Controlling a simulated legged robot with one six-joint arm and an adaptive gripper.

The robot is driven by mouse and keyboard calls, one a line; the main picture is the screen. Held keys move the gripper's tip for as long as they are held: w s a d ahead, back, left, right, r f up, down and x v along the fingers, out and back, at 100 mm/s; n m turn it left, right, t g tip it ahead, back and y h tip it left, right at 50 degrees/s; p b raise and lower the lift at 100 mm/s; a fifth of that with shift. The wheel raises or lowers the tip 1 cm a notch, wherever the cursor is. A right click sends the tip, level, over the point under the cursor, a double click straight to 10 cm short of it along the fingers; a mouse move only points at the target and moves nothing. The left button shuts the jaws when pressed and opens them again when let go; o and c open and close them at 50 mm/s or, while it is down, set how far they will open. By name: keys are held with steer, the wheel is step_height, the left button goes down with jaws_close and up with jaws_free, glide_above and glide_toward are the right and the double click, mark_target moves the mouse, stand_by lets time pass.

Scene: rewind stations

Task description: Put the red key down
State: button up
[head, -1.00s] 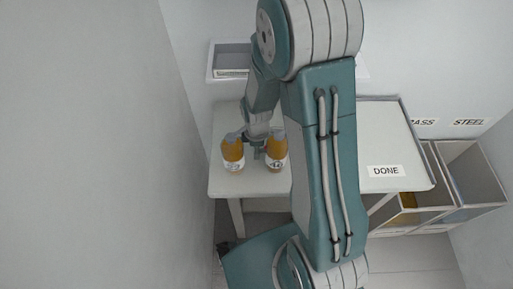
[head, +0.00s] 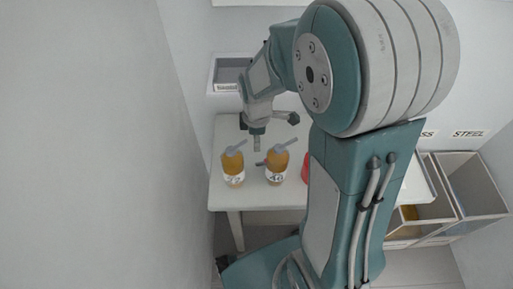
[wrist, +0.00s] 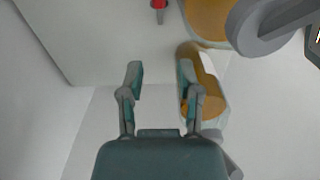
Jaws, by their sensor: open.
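A small red piece with a short grey stem, which looks like the red key (wrist: 159,4), shows at the top edge of the wrist view, over the pale table top. It is cut off by the frame and lies apart from my fingers. My gripper (wrist: 160,76) is open with nothing between its fingers. In the head view my gripper (head: 260,134) hangs above the table, behind two orange jars. I cannot clearly make out the key in the head view.
A left orange jar (head: 233,169) and a right orange jar (head: 277,168), each with a grey lever, stand near the front edge of the white table (head: 258,197). A red object (head: 306,168) is partly hidden by my arm. Bins (head: 470,185) stand at right.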

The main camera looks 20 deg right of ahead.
steer(key=s+r+m+t, duration=0.5)
steer(key=s+r+m, duration=0.9)
steer(key=r, duration=0.4)
steer(key=shift+a+r+t, duration=0.3)
steer(key=shift+o, duration=0.4)
steer(key=shift+s, duration=0.1)
steer(key=m+g, duration=0.6)
steer(key=m, duration=1.6)
glide_above(257, 163)
step_height(257, 163, down, 20)
step_height(257, 163, down, 10)
steer(key=shift+f, duration=0.1)
